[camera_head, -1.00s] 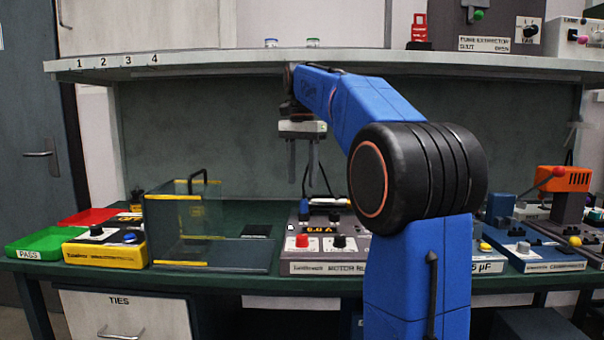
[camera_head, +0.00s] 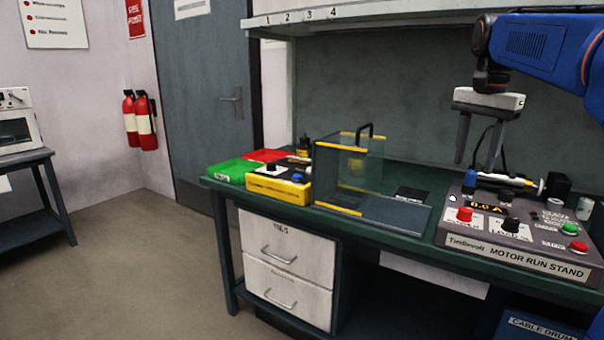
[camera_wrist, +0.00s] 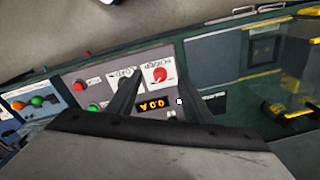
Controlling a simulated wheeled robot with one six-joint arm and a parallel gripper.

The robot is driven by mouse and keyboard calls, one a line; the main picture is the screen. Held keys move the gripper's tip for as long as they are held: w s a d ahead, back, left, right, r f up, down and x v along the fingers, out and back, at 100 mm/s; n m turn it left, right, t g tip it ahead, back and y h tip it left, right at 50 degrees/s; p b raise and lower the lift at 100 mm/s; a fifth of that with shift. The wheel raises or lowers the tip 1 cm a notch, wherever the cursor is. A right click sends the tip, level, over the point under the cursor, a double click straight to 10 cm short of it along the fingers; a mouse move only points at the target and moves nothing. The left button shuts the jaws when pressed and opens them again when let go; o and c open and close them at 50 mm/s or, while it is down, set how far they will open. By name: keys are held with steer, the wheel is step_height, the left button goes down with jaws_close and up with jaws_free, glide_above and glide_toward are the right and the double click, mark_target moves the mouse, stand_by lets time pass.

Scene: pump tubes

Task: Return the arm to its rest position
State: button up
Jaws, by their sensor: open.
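My blue arm (camera_head: 545,48) reaches in from the upper right of the head view. My gripper (camera_head: 475,165) hangs fingers down above the left part of the motor run stand (camera_head: 510,260). Its two fingers are apart with nothing seen between them. In the wrist view the gripper (camera_wrist: 160,90) shows over the stand's panel, near the red knob (camera_wrist: 160,74) and a lit display (camera_wrist: 152,104) that seems to read 0.0 A. A white and dark cylindrical part (camera_head: 505,180) lies along the back of the stand, behind the fingers.
A clear guard box with yellow edges (camera_head: 347,208) stands left of the stand. Green (camera_head: 232,170) and red (camera_head: 265,155) trays and a yellow tester (camera_head: 278,188) sit at the bench's left end. A shelf (camera_head: 350,22) overhangs the back.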

steer(key=s+a+f+n+t, duration=0.1)
steer(key=s+a+f+n, duration=0.2)
steer(key=s+f, duration=0.5)
steer(key=s+a+f+n+t, duration=0.1)
steer(key=s+a+f+n, duration=0.3)
steer(key=s+f, duration=0.5)
steer(key=s+a+f+n+t, duration=0.2)
steer(key=s+a+f+n, duration=0.2)
steer(key=s+f, duration=0.4)
step_height(320, 180, down, 4)
steer(key=shift+s+a, duration=0.25)
steer(key=shift+a, duration=0.15)
